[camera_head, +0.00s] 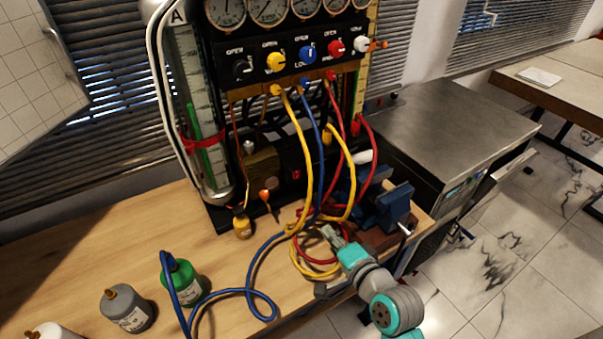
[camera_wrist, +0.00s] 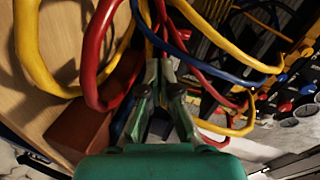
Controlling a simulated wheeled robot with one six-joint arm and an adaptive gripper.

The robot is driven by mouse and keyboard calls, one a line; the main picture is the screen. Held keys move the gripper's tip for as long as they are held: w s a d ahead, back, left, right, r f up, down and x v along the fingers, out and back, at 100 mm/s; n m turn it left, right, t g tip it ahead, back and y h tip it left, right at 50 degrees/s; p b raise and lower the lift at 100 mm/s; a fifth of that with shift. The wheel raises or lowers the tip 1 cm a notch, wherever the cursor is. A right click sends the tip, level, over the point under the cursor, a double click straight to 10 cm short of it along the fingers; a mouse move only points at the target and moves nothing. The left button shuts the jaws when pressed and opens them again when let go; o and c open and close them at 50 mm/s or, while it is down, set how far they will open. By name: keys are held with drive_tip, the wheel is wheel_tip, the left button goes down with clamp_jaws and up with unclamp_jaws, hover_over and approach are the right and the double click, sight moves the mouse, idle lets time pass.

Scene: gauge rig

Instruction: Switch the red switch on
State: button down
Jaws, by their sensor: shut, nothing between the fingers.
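A small red switch (camera_head: 296,174) sits low on the black front of the gauge rig (camera_head: 272,60) in the head view, partly among hoses. It is too small to tell which way it is set. My gripper (camera_head: 327,231) is shut and empty, below and to the right of the switch and apart from it, near the looped hoses. In the wrist view my gripper's fingertips (camera_wrist: 160,68) point toward red, blue and yellow hoses. I cannot make out the switch in that view.
Looped yellow hoses (camera_head: 308,160), a blue hose and red hoses hang in front of the rig. A blue vise (camera_head: 393,206) stands to the right on the wooden table (camera_head: 70,250). A green canister (camera_head: 182,280) and a grey canister (camera_head: 127,308) stand at the left front.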

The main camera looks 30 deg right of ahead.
sight(296, 173)
drive_tip(key=w+d+r+m, duration=0.2)
drive_tip(key=w+d+r, duration=0.1)
drive_tip(key=w+r, duration=0.2)
drive_tip(key=shift+d+r+y, duration=0.2)
drive_tip(key=shift+r+y, duration=0.2)
drive_tip(key=shift+w, duration=0.1)
drive_tip(key=x, duration=1.4)
drive_tip(key=shift+r, duration=0.25)
drive_tip(key=shift+w, duration=0.1)
drive_tip(key=shift+w, duration=0.25)
